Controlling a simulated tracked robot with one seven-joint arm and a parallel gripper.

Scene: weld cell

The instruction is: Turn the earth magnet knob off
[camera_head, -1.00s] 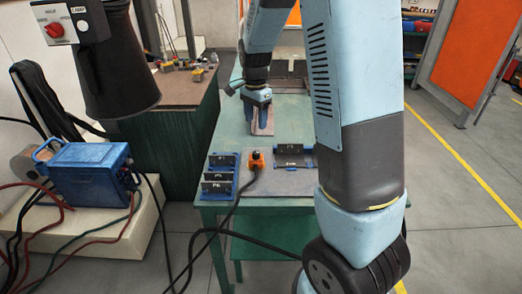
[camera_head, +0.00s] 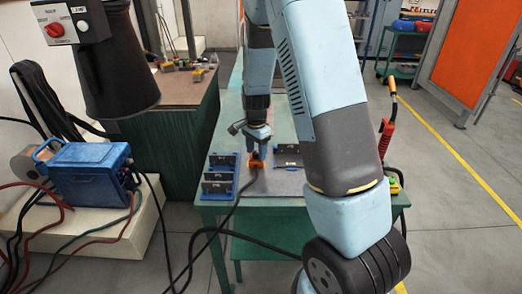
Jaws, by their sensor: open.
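The earth magnet (camera_head: 257,164) is a small orange block with a black cable, near the front middle of the green table in the head view. Its black knob, clear in the earlier frame, is now mostly hidden by my gripper. My gripper (camera_head: 257,150) points down over the magnet with its fingers open. The fingertips are at or just above the knob; I cannot tell whether they touch it.
Blue holders with dark plates (camera_head: 218,178) stand left of the magnet, and another dark-plated holder (camera_head: 288,154) stands right of it. The green table (camera_head: 225,135) has clear room behind. A red-handled tool (camera_head: 385,138) is at the table's right edge. The black cable (camera_head: 232,212) hangs off the front.

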